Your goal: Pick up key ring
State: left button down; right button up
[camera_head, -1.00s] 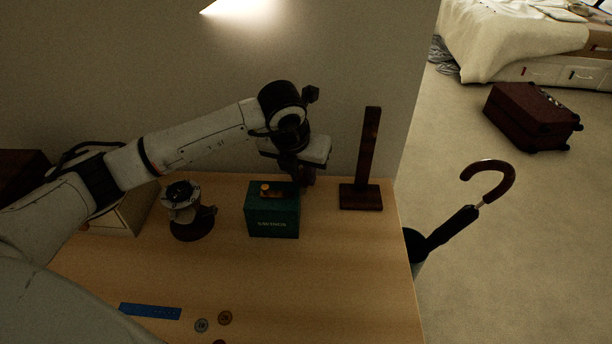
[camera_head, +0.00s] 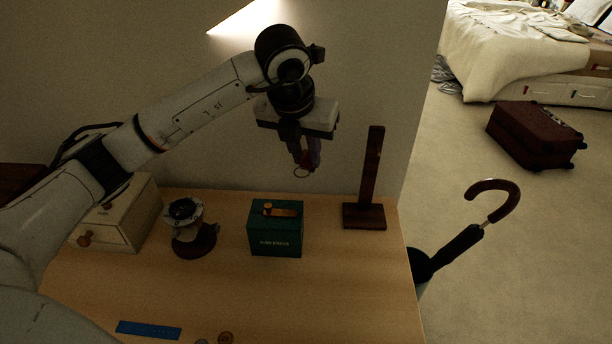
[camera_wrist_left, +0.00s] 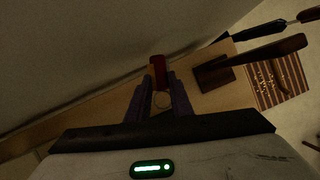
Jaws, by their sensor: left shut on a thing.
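The key ring (camera_head: 302,172) is a thin metal loop with a dark red fob. It hangs from my left gripper (camera_head: 306,160), which is shut on it and holds it in the air above the back of the desk, between the green box and the dark wooden stand. In the left wrist view the red fob (camera_wrist_left: 158,69) shows between the fingertips, with the metal loop (camera_wrist_left: 162,99) nearer the palm. My right gripper is not in view.
On the desk (camera_head: 330,290) are a small drawer box (camera_head: 115,225), a dark round device (camera_head: 190,230), the green box (camera_head: 275,232), the wooden stand (camera_head: 369,185) and a blue ruler (camera_head: 148,330). An umbrella (camera_head: 460,245) stands right of the desk; a suitcase (camera_head: 530,135) is on the floor.

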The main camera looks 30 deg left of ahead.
pick_arm(q)
jog(key=s+d, duration=0.4)
jog(key=s, duration=0.5)
jog(key=s+d, duration=0.4)
jog(key=s, duration=0.4)
jog(key=shift+s+d+r+b, duration=0.25)
jog(key=shift+s+r+b, duration=0.1)
jog(key=shift+r+b, duration=0.1)
